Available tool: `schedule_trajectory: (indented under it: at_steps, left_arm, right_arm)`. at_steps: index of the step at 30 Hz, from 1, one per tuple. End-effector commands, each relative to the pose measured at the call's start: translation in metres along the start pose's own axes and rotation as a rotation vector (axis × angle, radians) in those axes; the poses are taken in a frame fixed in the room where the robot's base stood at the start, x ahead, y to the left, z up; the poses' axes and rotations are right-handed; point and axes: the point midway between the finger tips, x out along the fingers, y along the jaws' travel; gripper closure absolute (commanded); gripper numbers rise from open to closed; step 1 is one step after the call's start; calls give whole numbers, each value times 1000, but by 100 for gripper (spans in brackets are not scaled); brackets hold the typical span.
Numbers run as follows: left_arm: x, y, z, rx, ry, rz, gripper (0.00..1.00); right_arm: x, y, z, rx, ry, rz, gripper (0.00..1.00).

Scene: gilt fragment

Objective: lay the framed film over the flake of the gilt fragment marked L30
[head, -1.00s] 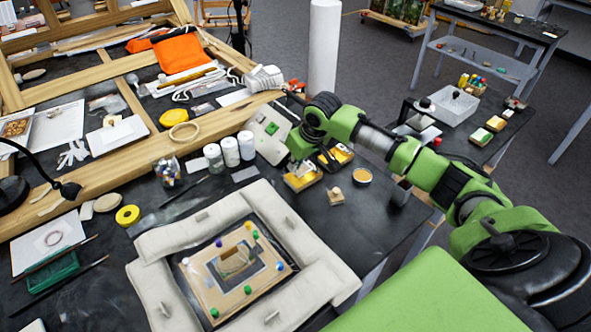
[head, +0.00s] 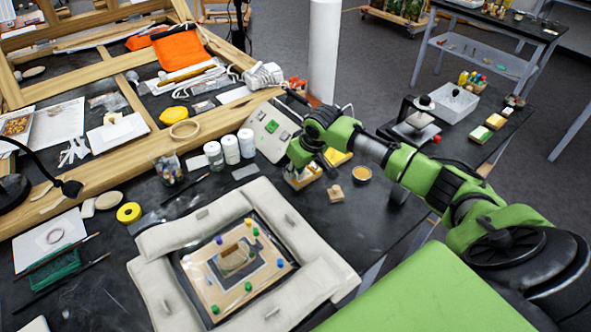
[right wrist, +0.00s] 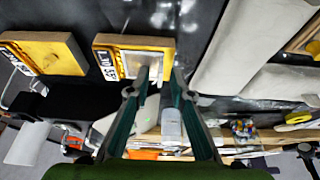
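The fragment's board (head: 222,290), with a grey piece (head: 236,262) and several coloured pegs, lies inside pale cushions. No marking is readable there. Two yellow blocks with inverted labels show in the right wrist view, a left one (right wrist: 72,52) and a right one (right wrist: 108,43); in the head view my right arm partly hides the blocks (head: 340,157). A small framed translucent pane (right wrist: 141,64), apparently the framed film, lies on the right block. My right gripper (right wrist: 160,76) is open, its left fingertip overlapping the pane's edge in view; contact is unclear. My left gripper is out of view.
Pale cushions (head: 310,285) ring the board. A lamp (head: 70,188) is at left. Bare black table lies right of the cushions.

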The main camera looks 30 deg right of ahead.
Motion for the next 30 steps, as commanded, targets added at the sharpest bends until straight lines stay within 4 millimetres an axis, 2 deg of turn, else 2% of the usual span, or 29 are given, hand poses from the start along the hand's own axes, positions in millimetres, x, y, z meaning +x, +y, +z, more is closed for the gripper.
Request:
schedule_trajectory:
  at_steps: [8, 11, 21, 25, 30]
  left_arm:
    - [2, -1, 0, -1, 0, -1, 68]
    - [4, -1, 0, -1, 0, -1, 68]
    - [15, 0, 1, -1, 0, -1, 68]
    - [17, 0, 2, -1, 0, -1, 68]
    - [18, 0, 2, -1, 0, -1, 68]
  right_arm:
    - [-10, 1, -2, 0, 1, 1, 79]
    - [-26, 1, -2, -1, 3, 0, 79]
    - [-97, 1, -2, -2, 3, 2, 79]
    - [-114, 0, -2, 0, 2, 0, 79]
    - [-123, 0, -1, 1, -1, 0, 79]
